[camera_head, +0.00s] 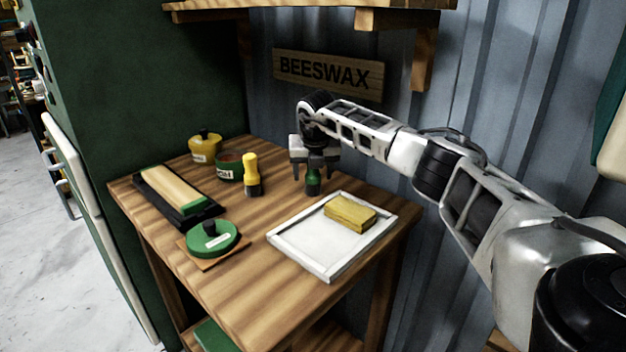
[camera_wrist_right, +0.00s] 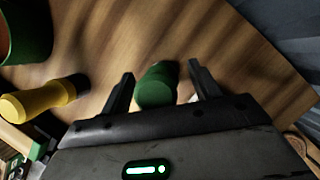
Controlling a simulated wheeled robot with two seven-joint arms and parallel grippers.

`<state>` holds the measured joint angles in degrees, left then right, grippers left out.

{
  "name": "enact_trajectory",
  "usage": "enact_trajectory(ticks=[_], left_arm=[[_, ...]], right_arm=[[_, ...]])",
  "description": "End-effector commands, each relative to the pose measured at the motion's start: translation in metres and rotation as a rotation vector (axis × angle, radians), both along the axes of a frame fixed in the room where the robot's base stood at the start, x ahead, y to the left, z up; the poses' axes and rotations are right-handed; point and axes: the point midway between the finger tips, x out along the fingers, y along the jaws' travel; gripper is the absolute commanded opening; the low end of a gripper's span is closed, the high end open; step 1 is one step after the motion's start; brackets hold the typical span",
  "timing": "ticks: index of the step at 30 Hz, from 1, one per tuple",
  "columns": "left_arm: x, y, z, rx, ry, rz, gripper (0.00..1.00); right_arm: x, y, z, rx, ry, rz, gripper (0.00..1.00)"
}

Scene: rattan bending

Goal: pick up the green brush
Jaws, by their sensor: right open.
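The green brush (camera_head: 313,184) stands upright on the wooden table, behind the white tray. My right gripper (camera_head: 314,178) is right above and around it, pointing down. In the right wrist view, the green brush (camera_wrist_right: 157,86) is between the two open fingers (camera_wrist_right: 160,88), with a gap visible on each side, wider on the right. The fingers do not appear to press on it. The brush's lower part is hidden in the wrist view. My left gripper is not in view.
A yellow brush (camera_head: 251,175) stands left of the green one. Beyond it are a green pot (camera_head: 229,170) and a yellow pot (camera_head: 205,150). A white tray (camera_head: 291,258) holds a yellow block (camera_head: 349,213). A green round item (camera_head: 211,238) and a dark tray (camera_head: 172,208) lie left. A corrugated wall (camera_head: 285,110) stands behind.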

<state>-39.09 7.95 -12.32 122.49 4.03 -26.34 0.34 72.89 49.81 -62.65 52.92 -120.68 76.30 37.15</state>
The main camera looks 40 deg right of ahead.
Motion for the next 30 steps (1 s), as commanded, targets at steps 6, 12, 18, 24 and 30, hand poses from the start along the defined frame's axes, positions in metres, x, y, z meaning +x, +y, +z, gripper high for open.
enact_trajectory(ticks=[6, 12, 18, 24, 30], left_arm=[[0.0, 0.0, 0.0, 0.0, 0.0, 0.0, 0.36], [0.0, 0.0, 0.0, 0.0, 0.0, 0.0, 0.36], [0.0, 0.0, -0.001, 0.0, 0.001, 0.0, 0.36], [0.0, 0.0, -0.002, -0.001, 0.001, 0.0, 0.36], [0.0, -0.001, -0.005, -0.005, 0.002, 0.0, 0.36]], right_arm=[[0.0, 0.0, 0.0, 0.0, 0.0, 0.0, 0.54], [0.0, 0.0, 0.0, -0.001, -0.001, 0.0, 0.12], [0.0, 0.0, 0.001, 0.0, -0.002, -0.001, 0.12], [0.001, 0.0, 0.008, 0.0, -0.005, 0.0, 0.12], [0.001, 0.0, 0.035, 0.001, -0.007, 0.0, 0.12]])
